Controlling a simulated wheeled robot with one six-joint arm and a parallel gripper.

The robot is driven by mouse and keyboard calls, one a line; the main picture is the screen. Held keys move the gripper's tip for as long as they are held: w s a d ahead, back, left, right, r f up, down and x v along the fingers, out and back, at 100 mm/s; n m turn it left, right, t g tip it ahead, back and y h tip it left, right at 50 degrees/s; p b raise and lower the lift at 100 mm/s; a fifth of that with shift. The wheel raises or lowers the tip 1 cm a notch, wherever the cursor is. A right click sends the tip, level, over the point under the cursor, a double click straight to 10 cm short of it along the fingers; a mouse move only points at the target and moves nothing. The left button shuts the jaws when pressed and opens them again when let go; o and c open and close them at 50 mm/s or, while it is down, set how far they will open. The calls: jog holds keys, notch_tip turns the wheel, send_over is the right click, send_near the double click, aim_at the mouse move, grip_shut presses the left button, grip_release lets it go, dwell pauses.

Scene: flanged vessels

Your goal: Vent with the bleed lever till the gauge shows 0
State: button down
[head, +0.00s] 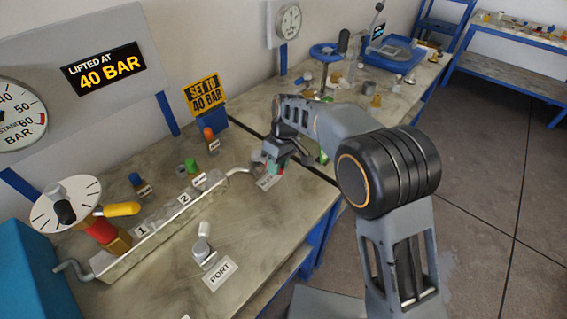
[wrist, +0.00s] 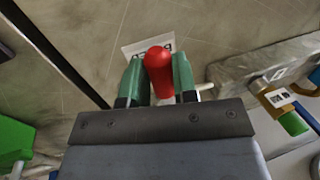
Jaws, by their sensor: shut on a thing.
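My gripper (head: 272,160) is low over the bench at the far end of the metal block. In the wrist view, its two green fingers (wrist: 159,74) are shut on the rounded red knob (wrist: 158,62) of the bleed lever. The lever's shaft is mostly hidden. A white label (wrist: 140,45) lies just beyond the knob; its text is partly covered. A large gauge (head: 18,118) marked BAR is cut off by the left edge of the head view, and I cannot read its needle. A smaller gauge (head: 290,20) hangs on the back wall; its reading is too small to tell.
The metal block (head: 165,228) carries labels 1 and 2. A yellow handle (head: 122,209) and a white dial (head: 80,190) stand at its near end. A PORT label (head: 220,273) lies in front. A sign reads SET TO 40 BAR (head: 206,94). The floor at right is clear.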

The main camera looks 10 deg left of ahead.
dwell(0.3)
jog(key=c, duration=0.9)
grip_release()
jog(key=shift+w+r, duration=0.1)
jog(key=v, duration=1.3)
jog(key=shift+r+p, duration=0.3)
jog(key=shift+w, duration=0.1)
